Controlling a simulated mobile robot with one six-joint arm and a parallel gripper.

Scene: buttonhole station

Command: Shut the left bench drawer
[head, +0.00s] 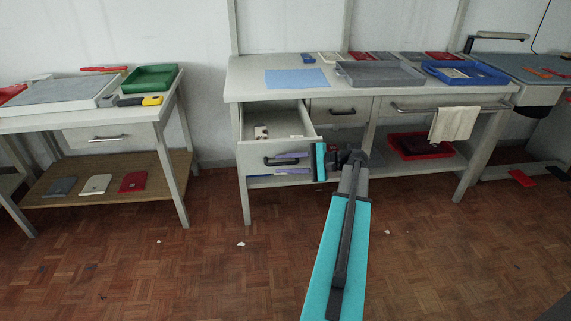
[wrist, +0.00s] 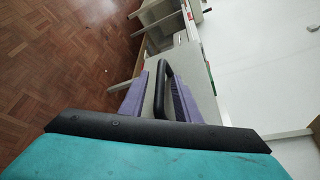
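The left bench drawer (head: 247,158) is pulled out of the middle bench, its pale front facing the room and a few small items inside. Its black bar handle (head: 268,161) is on the front; in the wrist view the handle (wrist: 168,80) lies between my two purple fingers. My gripper (head: 280,164) is at the drawer front, one finger above and one below the handle. The fingers look spread, with gaps beside the bar in the wrist view (wrist: 160,82). Whether any finger touches the handle or front is hard to tell.
The bench (head: 240,92) bears a blue sheet (head: 296,79), a grey tray (head: 380,74) and a blue tray (head: 430,70). A shut drawer (head: 350,106) is right of the open one. A towel (head: 453,124) hangs from a rail. The floor in front is mostly clear.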

